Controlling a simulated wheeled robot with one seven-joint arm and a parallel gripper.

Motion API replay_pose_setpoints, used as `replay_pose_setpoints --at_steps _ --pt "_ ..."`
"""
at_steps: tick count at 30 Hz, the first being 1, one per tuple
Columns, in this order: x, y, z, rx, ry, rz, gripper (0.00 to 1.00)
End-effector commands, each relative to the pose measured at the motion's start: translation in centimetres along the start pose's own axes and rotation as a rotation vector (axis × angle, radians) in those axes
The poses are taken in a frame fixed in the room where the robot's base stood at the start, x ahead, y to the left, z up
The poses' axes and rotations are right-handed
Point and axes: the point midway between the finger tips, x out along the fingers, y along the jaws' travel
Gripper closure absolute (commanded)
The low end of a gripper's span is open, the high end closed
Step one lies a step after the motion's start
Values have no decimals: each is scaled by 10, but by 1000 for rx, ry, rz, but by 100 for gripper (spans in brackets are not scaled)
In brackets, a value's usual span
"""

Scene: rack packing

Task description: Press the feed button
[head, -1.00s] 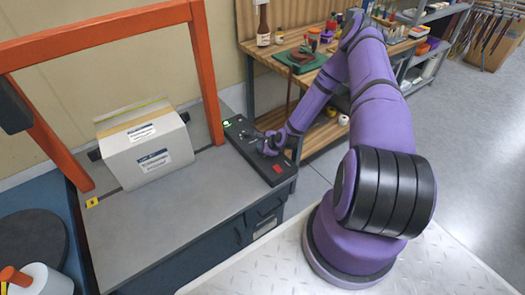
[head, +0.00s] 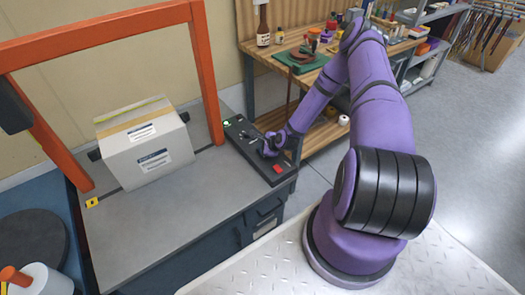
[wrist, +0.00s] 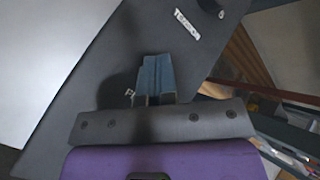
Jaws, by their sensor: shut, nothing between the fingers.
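A long black control panel (head: 240,148) lies along the right edge of the grey table in the head view. A green lit control (head: 227,123) is at its far end and a red one (head: 278,168) at its near end. The labels are too small to read, so I cannot tell which is the feed button. My gripper (head: 259,142) is low over the middle of the panel, between these two. In the wrist view its fingers (wrist: 155,60) are shut and empty over the dark panel surface. A white label (wrist: 187,25) and a dark round knob (wrist: 212,8) lie beyond the tips. Contact cannot be told.
A taped carton (head: 147,145) stands on the table under an orange frame (head: 206,75), left of the panel. A wooden workbench (head: 300,78) with bottles and tools is behind my arm. A small silver part (wrist: 130,95) shows left of the fingers in the wrist view.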

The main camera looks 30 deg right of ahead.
Motion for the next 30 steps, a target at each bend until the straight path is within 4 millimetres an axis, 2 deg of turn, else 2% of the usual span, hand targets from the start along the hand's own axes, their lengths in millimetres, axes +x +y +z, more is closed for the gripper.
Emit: replay_pose_setpoints --at_steps 12,24,30 --pt "-11 -8 8 0 0 0 100" --pt "-13 -9 9 0 0 0 100" --pt "-22 -16 16 1 0 -1 100"
